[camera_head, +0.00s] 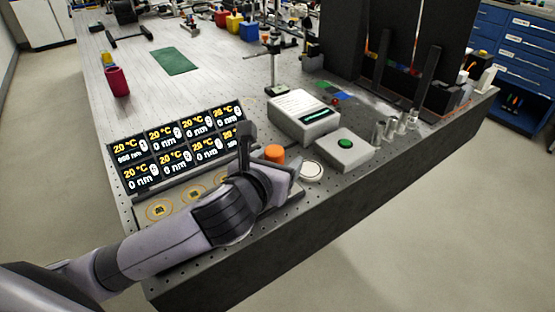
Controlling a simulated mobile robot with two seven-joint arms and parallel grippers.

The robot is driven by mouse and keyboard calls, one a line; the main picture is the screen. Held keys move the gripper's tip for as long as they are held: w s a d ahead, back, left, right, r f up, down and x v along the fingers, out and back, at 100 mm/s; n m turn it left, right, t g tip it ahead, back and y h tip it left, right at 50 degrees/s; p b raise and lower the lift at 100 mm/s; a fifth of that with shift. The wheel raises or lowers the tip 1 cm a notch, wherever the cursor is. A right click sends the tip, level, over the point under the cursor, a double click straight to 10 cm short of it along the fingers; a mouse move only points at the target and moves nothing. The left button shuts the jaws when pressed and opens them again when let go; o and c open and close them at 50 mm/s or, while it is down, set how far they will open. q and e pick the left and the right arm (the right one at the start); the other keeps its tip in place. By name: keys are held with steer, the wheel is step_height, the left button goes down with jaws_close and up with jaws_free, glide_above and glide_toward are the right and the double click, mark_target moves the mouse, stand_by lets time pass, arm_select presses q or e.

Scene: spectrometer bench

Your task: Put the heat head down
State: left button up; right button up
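My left arm reaches in from the lower left over the front of the bench. My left gripper (262,180) is dark and sits low, near the front edge beside the display panel. Its fingertips are hard to make out against the dark parts around it, so I cannot tell if it is shut on something. A black upright piece (245,146) rises at the gripper. An orange cylinder (274,153) shows just behind the gripper, its lower part hidden. I cannot tell which of these is the heat head. My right gripper is out of view.
A panel of temperature displays (165,160) stands left of the gripper, with ringed round spots (160,210) before it. A white round disc (311,171), a box with a green button (345,144) and a white instrument (303,122) stand right. The bench's left middle is largely clear.

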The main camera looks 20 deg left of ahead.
arm_select(q)
steer(key=shift+r, duration=0.1)
steer(key=shift+s+r, duration=0.15)
steer(key=shift+s, duration=0.05)
steer(key=v, duration=0.8)
steer(key=shift+s+r+p, duration=0.15)
steer(key=shift+s+p, duration=0.25)
steer(key=shift+p+v, duration=1.35)
steer(key=shift+p, duration=1)
